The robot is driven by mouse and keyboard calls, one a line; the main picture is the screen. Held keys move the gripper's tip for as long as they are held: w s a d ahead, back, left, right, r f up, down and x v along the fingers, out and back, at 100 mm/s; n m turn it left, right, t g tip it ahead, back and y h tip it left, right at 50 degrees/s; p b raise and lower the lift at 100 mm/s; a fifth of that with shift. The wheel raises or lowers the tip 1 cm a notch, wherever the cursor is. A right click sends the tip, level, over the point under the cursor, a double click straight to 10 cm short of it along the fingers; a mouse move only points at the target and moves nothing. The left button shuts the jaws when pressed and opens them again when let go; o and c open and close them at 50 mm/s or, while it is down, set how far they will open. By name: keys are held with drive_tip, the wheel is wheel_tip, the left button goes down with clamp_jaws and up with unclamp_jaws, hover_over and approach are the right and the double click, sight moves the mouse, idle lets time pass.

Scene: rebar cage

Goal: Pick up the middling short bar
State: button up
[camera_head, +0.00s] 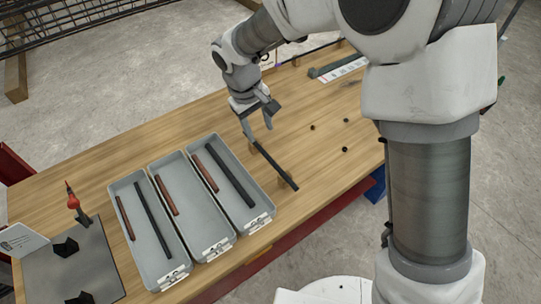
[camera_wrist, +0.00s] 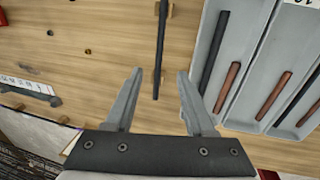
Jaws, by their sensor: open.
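A long dark bar (camera_head: 280,172) lies on small wooden blocks on the table, right of the trays. It also shows in the wrist view (camera_wrist: 161,40), running between my finger lines. My gripper (camera_head: 257,118) is open and empty above the bar's far end. In the wrist view its fingertips (camera_wrist: 159,75) stand either side of the bar, not closed on it. Short reddish bars lie in the left tray (camera_head: 125,217), the middle tray (camera_head: 165,195) and the right tray (camera_head: 204,173). I cannot tell which bar is the middling short one.
Three grey labelled trays stand side by side: left (camera_head: 150,256), middle (camera_head: 195,215) and right (camera_head: 228,203). Dark bars lie in the left and right trays. A grey plate (camera_head: 60,283) with a red-topped tool (camera_head: 72,199) is at left. The table right of the bar is mostly clear.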

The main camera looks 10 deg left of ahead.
sight(269, 157)
drive_tip(key=f, duration=0.4)
drive_tip(key=w+d+f, duration=0.1)
drive_tip(key=f, duration=0.3)
drive_tip(key=w+f, duration=0.1)
drive_tip(key=f, duration=0.3)
drive_tip(key=shift+d+f, duration=0.1)
drive_tip(key=shift+d, duration=0.2)
drive_tip(key=shift+c, duration=0.2)
clamp_jaws()
idle(0.6)
